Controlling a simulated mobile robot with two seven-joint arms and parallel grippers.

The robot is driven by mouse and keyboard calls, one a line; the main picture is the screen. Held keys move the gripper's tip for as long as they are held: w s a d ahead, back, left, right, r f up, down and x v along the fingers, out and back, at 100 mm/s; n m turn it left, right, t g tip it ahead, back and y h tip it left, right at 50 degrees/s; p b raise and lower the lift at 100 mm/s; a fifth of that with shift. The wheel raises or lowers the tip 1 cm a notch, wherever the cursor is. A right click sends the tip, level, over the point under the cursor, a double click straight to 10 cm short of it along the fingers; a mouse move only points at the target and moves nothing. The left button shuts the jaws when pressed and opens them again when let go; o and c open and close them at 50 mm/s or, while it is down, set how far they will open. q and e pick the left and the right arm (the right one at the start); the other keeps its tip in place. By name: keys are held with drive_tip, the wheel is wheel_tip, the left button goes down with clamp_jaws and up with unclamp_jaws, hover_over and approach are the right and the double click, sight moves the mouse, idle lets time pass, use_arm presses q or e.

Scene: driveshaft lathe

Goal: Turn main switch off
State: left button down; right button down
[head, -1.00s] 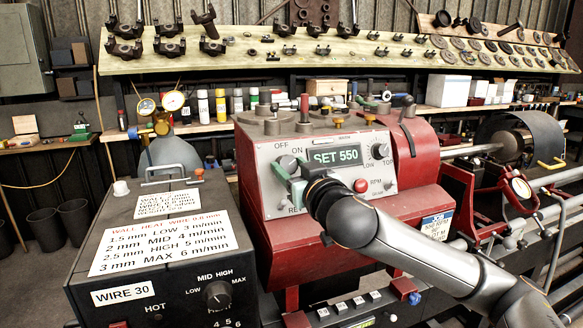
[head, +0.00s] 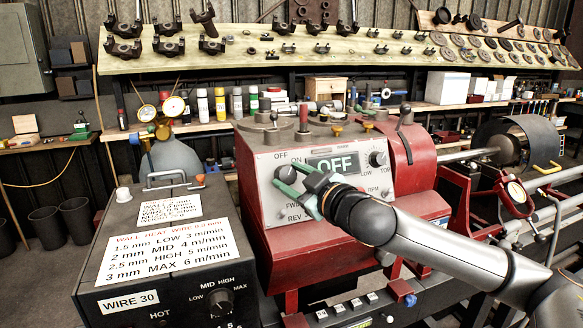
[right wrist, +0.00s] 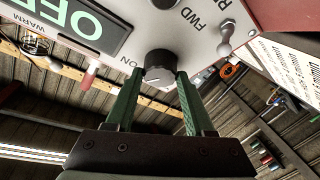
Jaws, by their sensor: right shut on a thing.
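The main switch is a dark round knob (head: 286,174) between the OFF and ON marks on the grey panel of the red lathe (head: 345,240). The display (head: 336,163) beside it reads OFF. My right gripper (head: 292,177) has its green fingers around the knob. In the right wrist view, the knob (right wrist: 158,68) sits between the two green fingertips of the right gripper (right wrist: 156,76), and I take it as gripped. The fingers partly cover the knob in the head view. My left gripper is not in view.
A black wire heater box (head: 165,250) with labels stands left of the lathe. A FWD/REV lever (right wrist: 226,38) is close to the fingers in the right wrist view. A second knob (head: 377,158) is right of the display. Shelves with parts line the back.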

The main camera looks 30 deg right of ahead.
drive_tip(key=n+p, duration=0.1)
drive_tip(key=n+y+p, duration=0.1)
drive_tip(key=n+p, duration=0.1)
drive_tip(key=n+g+p, duration=0.1)
drive_tip(key=n+p, duration=0.1)
drive_tip(key=shift+d+r+y, duration=0.15)
drive_tip(key=shift+r+y, duration=0.2)
drive_tip(key=shift+y, duration=0.05)
drive_tip(key=shift+f+n+g+y+p, duration=0.2)
drive_tip(key=shift+n+g+y+p, duration=0.25)
drive_tip(key=shift+n+p, duration=0.7)
drive_tip(key=shift+c, duration=1.3)
unclamp_jaws()
